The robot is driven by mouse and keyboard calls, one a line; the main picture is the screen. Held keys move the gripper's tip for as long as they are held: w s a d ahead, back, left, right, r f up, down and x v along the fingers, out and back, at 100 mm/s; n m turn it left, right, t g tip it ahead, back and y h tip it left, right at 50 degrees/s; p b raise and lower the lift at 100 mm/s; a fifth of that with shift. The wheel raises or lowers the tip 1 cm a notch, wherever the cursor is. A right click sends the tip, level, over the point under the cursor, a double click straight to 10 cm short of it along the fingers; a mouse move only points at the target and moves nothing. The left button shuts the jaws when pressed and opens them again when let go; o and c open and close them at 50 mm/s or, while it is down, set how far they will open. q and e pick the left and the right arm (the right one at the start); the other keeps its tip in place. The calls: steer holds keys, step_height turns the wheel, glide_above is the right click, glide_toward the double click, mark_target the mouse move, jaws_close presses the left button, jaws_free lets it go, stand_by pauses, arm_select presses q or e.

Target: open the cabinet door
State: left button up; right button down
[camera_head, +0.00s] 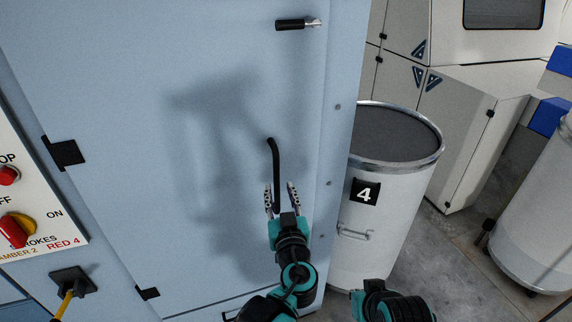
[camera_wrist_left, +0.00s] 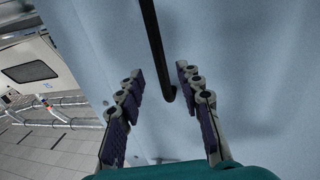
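The light-blue cabinet door (camera_head: 130,70) fills the left of the head view and looks shut, lying flush in its frame. A black bar handle (camera_head: 275,158) stands upright near its right edge. It also shows in the wrist view (camera_wrist_left: 153,40). My left gripper (camera_head: 281,188) is open at the handle's lower end. In the wrist view its fingers (camera_wrist_left: 158,80) are on either side of the bar, with a gap at each side. A black and metal latch (camera_head: 298,24) is higher on the door. Of my right arm only a teal and black part shows; its fingers are out of view.
A white drum marked 4 (camera_head: 385,220) stands close to the right of the cabinet. Another white drum (camera_head: 535,225) is at the far right. Black hinges (camera_head: 66,153) are on the door's left. A switch panel (camera_head: 30,205) with red knobs is farther left.

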mark_target(277, 177)
arm_select(q)
steer(key=w, duration=0.5)
steer(key=w+b, duration=0.1)
steer(key=w, duration=0.1)
steer(key=shift+w+a, duration=0.2)
steer(key=shift+a, duration=0.2)
jaws_close()
